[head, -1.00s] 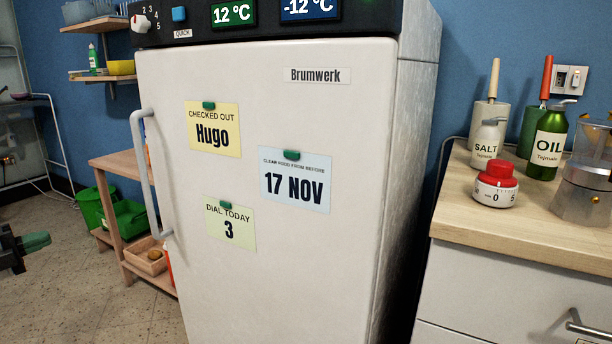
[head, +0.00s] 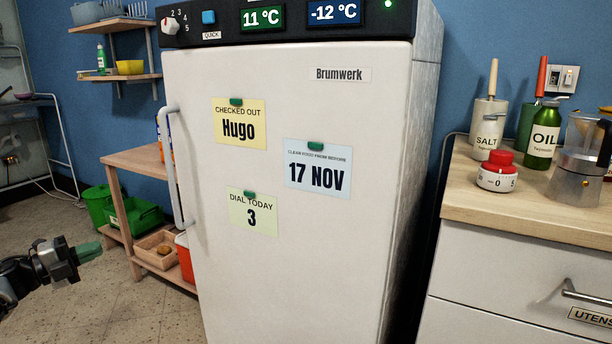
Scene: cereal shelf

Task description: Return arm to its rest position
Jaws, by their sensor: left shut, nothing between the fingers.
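My left gripper (head: 88,252), with green fingertips, shows at the lower left in the head view. It is shut and empty, and it points right, held in front of the floor. It appears apart from the white fridge (head: 290,220) and its handle (head: 174,165). The fridge door is closed. My right gripper is not in view.
A wooden shelf unit (head: 140,160) with green bins (head: 130,215) and a red container (head: 186,258) stands left of the fridge. A counter (head: 500,195) with a red-topped timer (head: 497,172), bottles and a moka pot (head: 578,175) is at the right. Floor at lower left is clear.

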